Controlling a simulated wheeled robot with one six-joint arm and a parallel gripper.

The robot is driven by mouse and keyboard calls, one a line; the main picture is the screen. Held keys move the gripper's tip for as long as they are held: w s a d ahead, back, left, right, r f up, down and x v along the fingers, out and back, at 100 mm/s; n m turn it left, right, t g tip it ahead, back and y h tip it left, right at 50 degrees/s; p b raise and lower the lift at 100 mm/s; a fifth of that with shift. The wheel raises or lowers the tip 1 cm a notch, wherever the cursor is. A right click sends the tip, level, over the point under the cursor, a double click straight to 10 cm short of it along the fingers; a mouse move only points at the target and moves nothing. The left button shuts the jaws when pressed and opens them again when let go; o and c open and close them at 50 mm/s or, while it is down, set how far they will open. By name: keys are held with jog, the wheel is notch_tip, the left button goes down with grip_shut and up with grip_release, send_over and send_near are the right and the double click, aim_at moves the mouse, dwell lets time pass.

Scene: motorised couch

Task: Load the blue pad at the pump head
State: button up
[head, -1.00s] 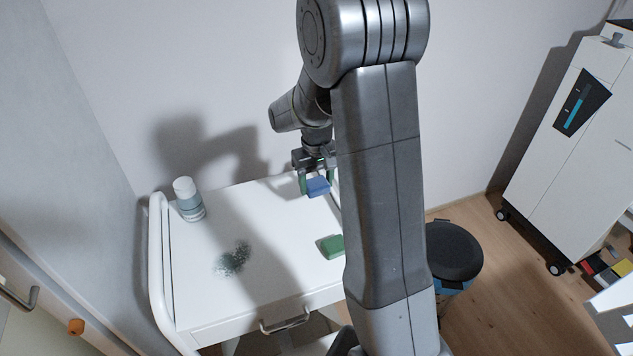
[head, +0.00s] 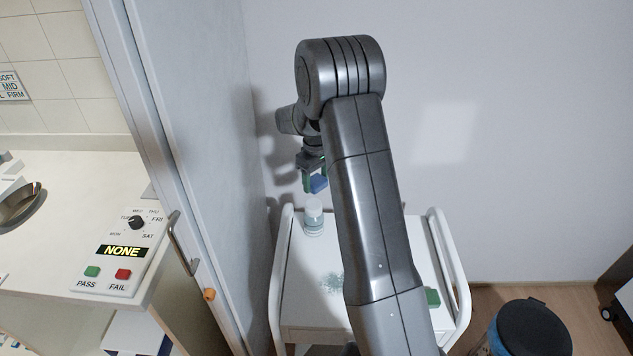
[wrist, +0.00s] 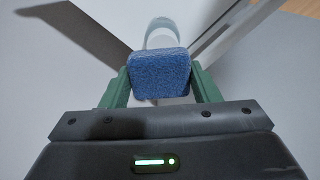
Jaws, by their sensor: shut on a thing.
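The blue pad (wrist: 160,74) is a rounded block held between the green fingers of my gripper (wrist: 160,88) in the wrist view. In the head view my gripper (head: 315,183) is shut on the blue pad (head: 319,184), above the back left of the white cart and near the wall. No pump head can be made out for certain. A clear bottle with a white cap (head: 313,217) stands on the cart, just below the gripper in the picture.
A partition wall separates a counter with a control panel (head: 121,252) reading NONE. A black-lidded bin (head: 533,328) stands right.

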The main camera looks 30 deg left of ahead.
aim_at(314, 204)
jog(key=shift+s+a, duration=0.1)
jog(key=shift+a, duration=0.3)
jog(key=shift+f+b, duration=1.65)
jog(key=shift+f, duration=1.3)
jog(key=shift+d+f+b, duration=0.1)
jog(key=shift+f+b, duration=0.4)
jog(key=shift+f, duration=0.15)
jog(key=shift+r, duration=0.15)
jog(key=shift+r+p, duration=1.9)
jog(key=shift+r, duration=1.55)
jog(key=shift+s, duration=0.1)
